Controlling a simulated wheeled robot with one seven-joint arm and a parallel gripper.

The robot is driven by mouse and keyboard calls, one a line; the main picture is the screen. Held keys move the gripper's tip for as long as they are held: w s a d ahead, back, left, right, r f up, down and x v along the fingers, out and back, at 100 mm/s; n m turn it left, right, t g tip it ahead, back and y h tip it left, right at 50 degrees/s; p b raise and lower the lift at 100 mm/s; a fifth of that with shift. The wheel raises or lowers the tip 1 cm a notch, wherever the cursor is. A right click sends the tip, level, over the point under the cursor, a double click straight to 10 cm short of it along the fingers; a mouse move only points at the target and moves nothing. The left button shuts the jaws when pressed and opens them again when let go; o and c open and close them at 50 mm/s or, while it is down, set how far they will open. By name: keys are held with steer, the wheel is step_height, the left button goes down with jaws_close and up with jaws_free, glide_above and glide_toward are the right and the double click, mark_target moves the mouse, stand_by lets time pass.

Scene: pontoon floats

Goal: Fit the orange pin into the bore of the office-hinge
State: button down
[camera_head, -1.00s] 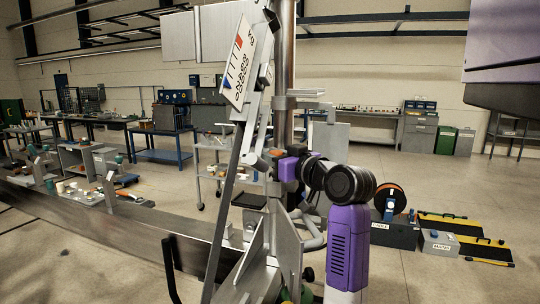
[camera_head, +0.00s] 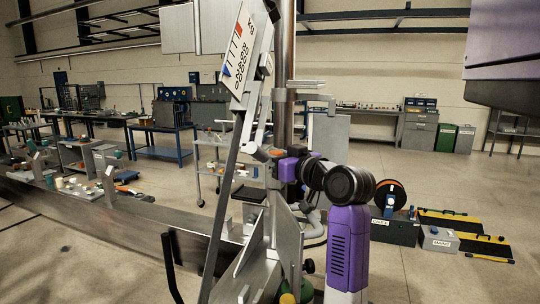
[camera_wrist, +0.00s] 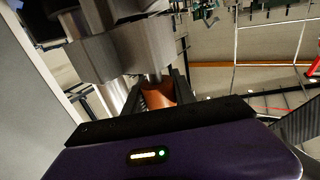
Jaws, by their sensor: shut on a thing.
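My gripper (camera_wrist: 158,88) is shut on the orange pin (camera_wrist: 158,97), which shows between the dark fingers in the wrist view. A short grey metal shank stands up from the orange part toward grey metal cylinders, likely the office-hinge (camera_wrist: 118,47). I cannot tell whether the shank's tip is inside the bore or just below it, as the bore is hidden. In the head view my gripper (camera_head: 275,155) is beside the upright post, at the end of my purple and black arm, with a small spot of orange at its fingers.
A thick metal post (camera_head: 284,60) stands close to my gripper, with a tilted labelled panel (camera_head: 240,58) beside it. A long metal beam (camera_head: 150,213) with loose parts runs to the left. The cable box (camera_head: 394,229) and yellow-black ramps stand on the floor at right.

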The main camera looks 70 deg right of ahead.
steer(key=c, duration=0.9)
jaws_free()
steer(key=shift+c, duration=0.2)
steer(key=p+v, duration=0.1)
steer(key=v, duration=0.6)
steer(key=shift+s+a, duration=0.2)
steer(key=shift+s, duration=0.15)
steer(key=shift+f, duration=0.1)
